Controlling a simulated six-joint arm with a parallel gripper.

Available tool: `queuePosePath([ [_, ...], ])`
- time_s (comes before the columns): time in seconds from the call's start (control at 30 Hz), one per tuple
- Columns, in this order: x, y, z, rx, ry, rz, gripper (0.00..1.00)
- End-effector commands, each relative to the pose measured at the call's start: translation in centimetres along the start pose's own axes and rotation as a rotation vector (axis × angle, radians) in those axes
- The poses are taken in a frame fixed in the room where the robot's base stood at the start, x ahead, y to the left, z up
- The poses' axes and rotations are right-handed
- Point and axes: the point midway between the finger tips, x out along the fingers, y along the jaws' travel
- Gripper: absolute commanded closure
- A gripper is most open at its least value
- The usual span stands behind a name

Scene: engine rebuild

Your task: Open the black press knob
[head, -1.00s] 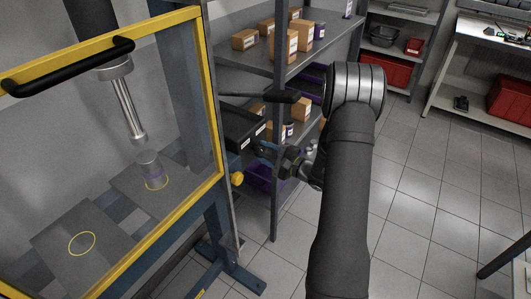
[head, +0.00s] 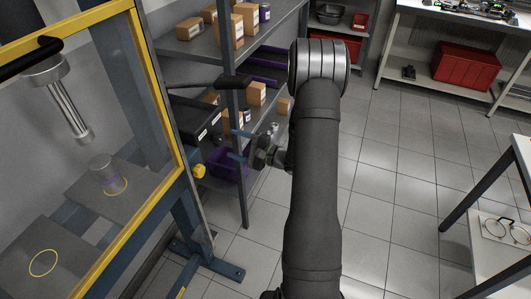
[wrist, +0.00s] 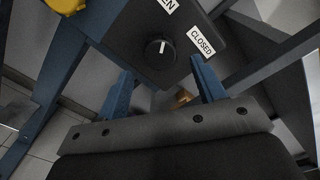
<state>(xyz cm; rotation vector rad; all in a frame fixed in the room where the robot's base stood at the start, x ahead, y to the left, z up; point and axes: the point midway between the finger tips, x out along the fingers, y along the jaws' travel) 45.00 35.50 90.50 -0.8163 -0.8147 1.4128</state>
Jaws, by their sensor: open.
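The black press knob (wrist: 160,49) is round with a white mark, on the face of a black control box (wrist: 128,38). Its mark points up the picture, toward a partly cut label ending "EN" (wrist: 164,4); a "CLOSED" label (wrist: 201,41) is to its right. In the head view the box (head: 190,133) is beside the yellow-framed press (head: 163,122); the knob cannot be made out there. My gripper (wrist: 161,68) is open and empty, its blue fingers apart on either side below the knob in the wrist view. It also shows in the head view (head: 236,144), right of the box.
A yellow button (head: 199,171) is below the box. A grey shelf (head: 180,45) with cardboard boxes stands behind my gripper, with a purple bin (head: 228,163) lower down. A clear cylinder (head: 104,172) stands inside the press. The floor (head: 390,165) at right is open.

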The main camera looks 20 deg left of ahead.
Motion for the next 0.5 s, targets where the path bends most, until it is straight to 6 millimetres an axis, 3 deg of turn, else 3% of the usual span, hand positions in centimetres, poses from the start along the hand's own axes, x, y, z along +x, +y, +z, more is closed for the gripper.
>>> queuePosePath([
  [0.2, -5.0, -0.1, -0.1, 0.002, 0.004, -0.003, 0.37],
  [0.5, -10.5, 0.0, -0.1, 0.001, 0.003, -0.003, 0.37],
])
